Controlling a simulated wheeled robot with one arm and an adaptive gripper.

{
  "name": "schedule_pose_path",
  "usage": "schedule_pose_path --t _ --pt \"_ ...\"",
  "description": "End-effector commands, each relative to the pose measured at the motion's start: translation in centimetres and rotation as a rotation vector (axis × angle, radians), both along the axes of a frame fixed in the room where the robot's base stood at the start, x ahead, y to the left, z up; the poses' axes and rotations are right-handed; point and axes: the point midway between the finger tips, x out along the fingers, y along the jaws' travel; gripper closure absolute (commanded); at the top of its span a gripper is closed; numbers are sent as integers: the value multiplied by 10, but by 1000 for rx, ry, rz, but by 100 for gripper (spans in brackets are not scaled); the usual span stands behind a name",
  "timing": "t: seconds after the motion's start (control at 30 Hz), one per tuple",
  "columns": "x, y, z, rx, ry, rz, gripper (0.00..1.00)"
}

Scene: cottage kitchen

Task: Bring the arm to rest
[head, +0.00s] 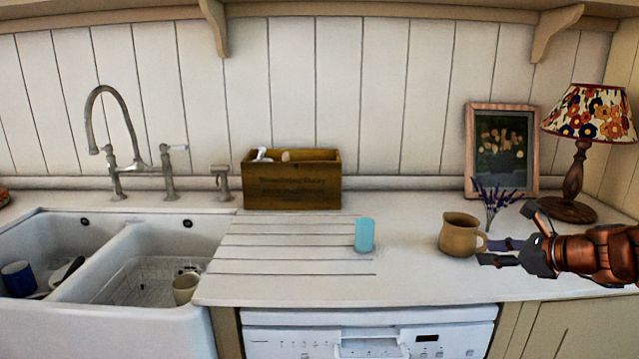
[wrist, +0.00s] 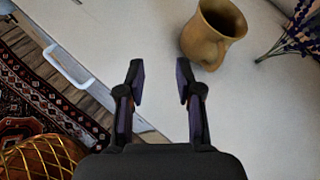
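My gripper (head: 497,252) reaches in from the right edge in the head view, low over the front right of the counter. In the wrist view my gripper (wrist: 162,85) has its two fingers apart with nothing between them. A tan jug (head: 459,235) stands upright just left of the fingertips in the head view. The jug (wrist: 211,35) also shows beyond the right finger in the wrist view, apart from it.
A turquoise block-like item (head: 364,235) stands on the white counter (head: 310,277). A wooden box (head: 292,180), lavender (head: 493,196), a framed picture (head: 501,150) and a lamp (head: 586,125) stand behind. A double sink (head: 120,262) is at the left. The counter's front middle is clear.

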Motion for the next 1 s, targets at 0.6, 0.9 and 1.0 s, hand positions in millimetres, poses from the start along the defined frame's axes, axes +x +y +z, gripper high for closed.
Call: schedule_pose_path --t 0.6,0.9,1.0 --pt "-196 265 -110 -795 45 1329 65" --pt "-304 258 -143 -1029 16 1898 65" --pt "-326 249 -148 -1070 10 2030 65"
